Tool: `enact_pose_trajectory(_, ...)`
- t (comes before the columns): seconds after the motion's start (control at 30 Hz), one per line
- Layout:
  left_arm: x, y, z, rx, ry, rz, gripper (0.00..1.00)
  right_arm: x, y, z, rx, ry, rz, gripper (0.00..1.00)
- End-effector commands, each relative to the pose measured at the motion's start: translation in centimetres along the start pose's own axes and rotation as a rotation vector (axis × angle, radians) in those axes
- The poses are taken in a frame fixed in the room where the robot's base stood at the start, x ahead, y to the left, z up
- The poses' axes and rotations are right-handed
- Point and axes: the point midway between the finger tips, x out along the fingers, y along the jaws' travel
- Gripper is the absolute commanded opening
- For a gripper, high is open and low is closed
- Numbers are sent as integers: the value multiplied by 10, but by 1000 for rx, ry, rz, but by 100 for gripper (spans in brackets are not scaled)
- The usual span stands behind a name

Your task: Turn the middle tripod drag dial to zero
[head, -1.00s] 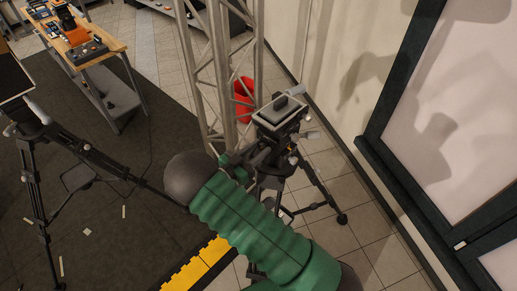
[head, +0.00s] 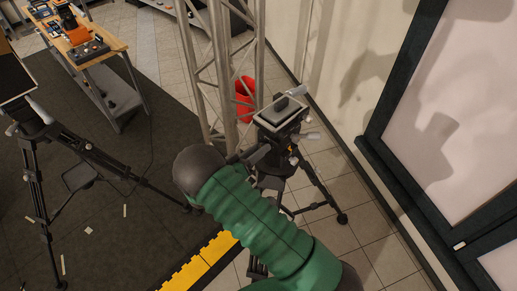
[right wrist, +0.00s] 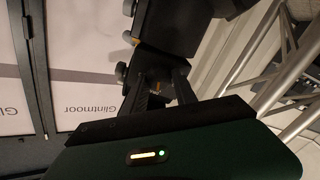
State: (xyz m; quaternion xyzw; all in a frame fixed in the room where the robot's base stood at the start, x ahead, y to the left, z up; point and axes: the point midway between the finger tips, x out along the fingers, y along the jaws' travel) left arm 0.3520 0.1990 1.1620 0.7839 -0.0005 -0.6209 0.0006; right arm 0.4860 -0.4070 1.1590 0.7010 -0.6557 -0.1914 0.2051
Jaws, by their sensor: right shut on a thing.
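A dark tripod (head: 280,125) with a flat grey plate on its head stands beside the truss in the head view. My right gripper (head: 240,157) is at the left side of this tripod's head, partly hidden by my green arm. In the right wrist view, its two dark fingers (right wrist: 157,88) are closed on a small dial (right wrist: 156,88) with a yellowish mark, under the dark tripod head (right wrist: 168,30). The fingers hide most of the dial, and I cannot read its setting. My left gripper is out of view.
Another tripod (head: 32,150) stands at the left. A workbench (head: 95,50) is at the back left. A dark-framed panel (head: 400,190) borders the right.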

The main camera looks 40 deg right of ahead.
Motion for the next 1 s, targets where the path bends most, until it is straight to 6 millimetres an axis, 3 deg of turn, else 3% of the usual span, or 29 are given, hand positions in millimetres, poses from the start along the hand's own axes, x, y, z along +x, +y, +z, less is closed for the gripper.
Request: enact_pose_trajectory(1.0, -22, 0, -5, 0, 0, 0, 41, 1, -5, -2, -885, 6, 1, 0)
